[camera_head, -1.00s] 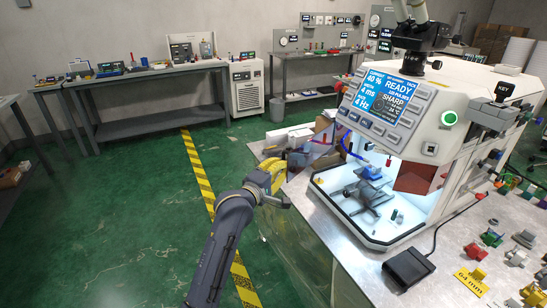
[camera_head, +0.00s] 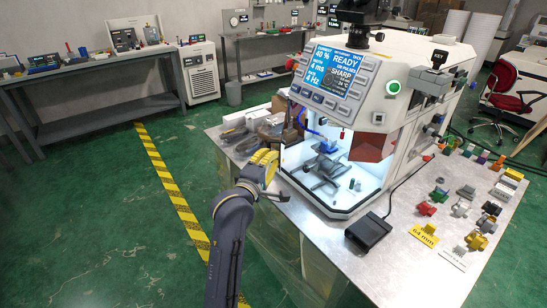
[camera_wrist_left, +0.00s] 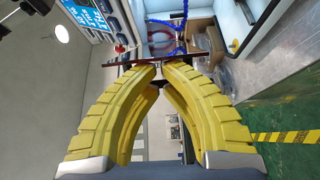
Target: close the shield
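The shield, as far as I can tell, is the reddish-brown panel (camera_head: 372,146) on the white machine (camera_head: 392,100). It hangs tilted at the right of the lit chamber, whose front is open. My left gripper (camera_head: 277,194) is outside the chamber, off its left front corner and apart from the panel. In the left wrist view its yellow fingers curve together and the tips (camera_wrist_left: 161,64) meet, with nothing clearly held between them. The panel cannot be made out for certain in the left wrist view. My right gripper is not in view.
A blue item on a dark stand (camera_head: 322,165) is inside the chamber. A black foot pedal (camera_head: 368,232) lies in front of the machine. Several small coloured parts (camera_head: 463,208) lie on the right of the metal table (camera_head: 405,270). Clutter stands left of the machine.

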